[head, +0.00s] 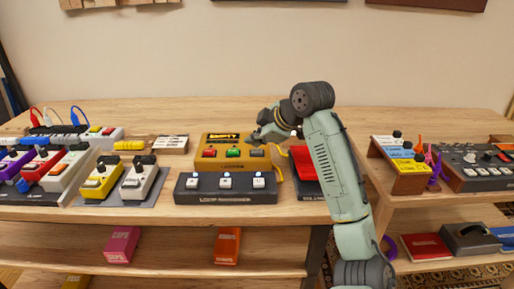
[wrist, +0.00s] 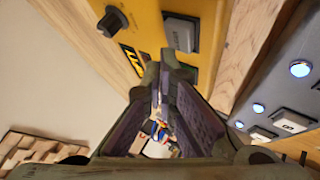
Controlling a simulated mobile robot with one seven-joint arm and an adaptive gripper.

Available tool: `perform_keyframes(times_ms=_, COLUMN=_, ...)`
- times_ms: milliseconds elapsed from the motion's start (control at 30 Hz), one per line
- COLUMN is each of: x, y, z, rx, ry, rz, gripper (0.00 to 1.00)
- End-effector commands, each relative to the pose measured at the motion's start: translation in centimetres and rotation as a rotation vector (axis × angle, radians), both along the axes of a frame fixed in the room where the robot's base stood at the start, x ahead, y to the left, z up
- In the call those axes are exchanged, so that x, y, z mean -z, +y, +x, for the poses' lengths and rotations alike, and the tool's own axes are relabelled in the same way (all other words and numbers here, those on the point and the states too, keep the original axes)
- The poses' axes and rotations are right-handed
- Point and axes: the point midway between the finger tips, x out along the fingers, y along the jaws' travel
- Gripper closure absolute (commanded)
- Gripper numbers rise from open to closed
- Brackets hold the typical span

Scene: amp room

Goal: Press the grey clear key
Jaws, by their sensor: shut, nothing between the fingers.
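The yellow looper box (head: 205,165) stands on the wooden bench in the head view, with a small display and a row of red (head: 209,153), green (head: 233,153) and grey keys. The grey clear key (head: 257,153) is the rightmost of the row. In the wrist view the grey key (wrist: 182,33) shows in its dark frame, just beyond my fingertips. My gripper (head: 256,136) is shut and empty, close over the right side of the box; it also shows in the wrist view (wrist: 165,62). I cannot tell whether the fingertips touch the box.
A dark foot controller (head: 225,196) with several white switches stands in front of the looper. A red pedal (head: 303,165) stands to its right, partly behind my arm. Yellow and white pedals (head: 139,183) stand to the left. Bare bench shows behind the looper.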

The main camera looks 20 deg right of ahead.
Motion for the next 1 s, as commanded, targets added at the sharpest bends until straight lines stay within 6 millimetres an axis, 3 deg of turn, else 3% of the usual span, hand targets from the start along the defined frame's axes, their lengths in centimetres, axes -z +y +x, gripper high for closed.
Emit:
perform_keyframes(times_ms=367, x=-0.3, y=0.0, z=0.0, rx=0.000, ry=0.000, rz=0.000, gripper=1.00)
perform_keyframes(times_ms=833, x=-4.6, y=0.0, z=0.0, rx=-0.001, ry=0.000, rz=0.001, gripper=1.00)
perform_keyframes(times_ms=1000, x=-5.3, y=0.0, z=0.0, rx=0.000, ry=0.000, rz=0.000, gripper=1.00)
